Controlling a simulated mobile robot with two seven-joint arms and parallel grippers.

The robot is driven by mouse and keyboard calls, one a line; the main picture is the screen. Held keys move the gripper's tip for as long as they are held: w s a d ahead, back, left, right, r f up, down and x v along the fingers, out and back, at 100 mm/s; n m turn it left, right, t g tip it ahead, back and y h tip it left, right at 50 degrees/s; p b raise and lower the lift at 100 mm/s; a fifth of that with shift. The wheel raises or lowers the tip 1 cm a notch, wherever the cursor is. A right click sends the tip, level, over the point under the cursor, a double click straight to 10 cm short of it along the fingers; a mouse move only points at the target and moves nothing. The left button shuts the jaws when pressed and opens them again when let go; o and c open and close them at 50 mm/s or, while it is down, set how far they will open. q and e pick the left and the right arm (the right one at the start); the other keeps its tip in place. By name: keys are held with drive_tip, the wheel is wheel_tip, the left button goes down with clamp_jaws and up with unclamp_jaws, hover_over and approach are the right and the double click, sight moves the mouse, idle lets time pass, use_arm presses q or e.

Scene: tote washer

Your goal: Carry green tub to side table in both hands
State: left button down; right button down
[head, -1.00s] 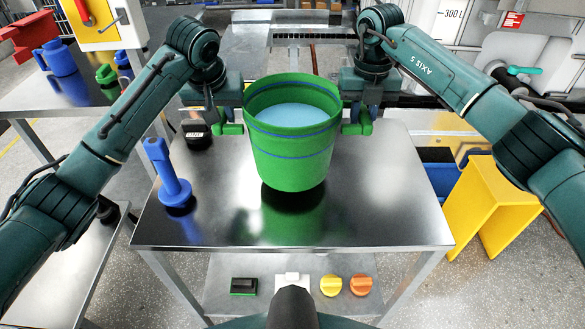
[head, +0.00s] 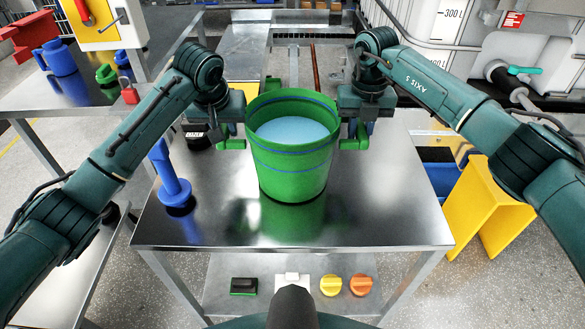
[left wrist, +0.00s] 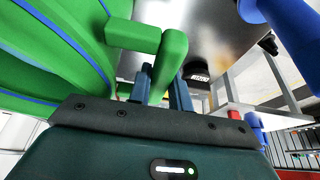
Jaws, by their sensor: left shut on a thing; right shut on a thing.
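The green tub (head: 291,175), with blue stripes and pale blue contents (head: 292,131), is upright over the steel table (head: 390,215). Its base is at or very close to the tabletop; I cannot tell if it touches. My left gripper (head: 232,142) is shut on the tub's left handle, and my right gripper (head: 353,142) is shut on its right handle. In the left wrist view, the blue fingers of my left gripper (left wrist: 160,85) close around the green handle (left wrist: 172,55) beside the tub wall (left wrist: 50,60).
A blue flanged post (head: 172,182) stands on the table left of the tub, with a black item (head: 197,138) behind it. The front and right tabletop are clear. A yellow stand (head: 485,210) is at right. The lower shelf holds small items, including a yellow knob (head: 331,286).

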use_arm(q)
drive_tip(key=c, duration=1.7)
unclamp_jaws()
drive_tip(key=shift+f, duration=0.1)
use_arm(e)
drive_tip(key=c, duration=1.7)
unclamp_jaws()
drive_tip(key=shift+d+f, duration=0.1)
drive_tip(key=shift+f, duration=0.05)
use_arm(q)
drive_tip(key=o, duration=0.3)
drive_tip(key=shift+s, duration=0.15)
use_arm(e)
drive_tip(key=o, duration=0.3)
drive_tip(key=shift+s, duration=0.15)
use_arm(q)
drive_tip(key=shift+o, duration=0.6)
use_arm(e)
drive_tip(key=shift+o, duration=0.6)
drive_tip(key=shift+r, duration=0.2)
use_arm(q)
drive_tip(key=v, duration=1.2)
use_arm(e)
wheel_tip(320, 180, up, 12)
drive_tip(key=shift+f, duration=0.1)
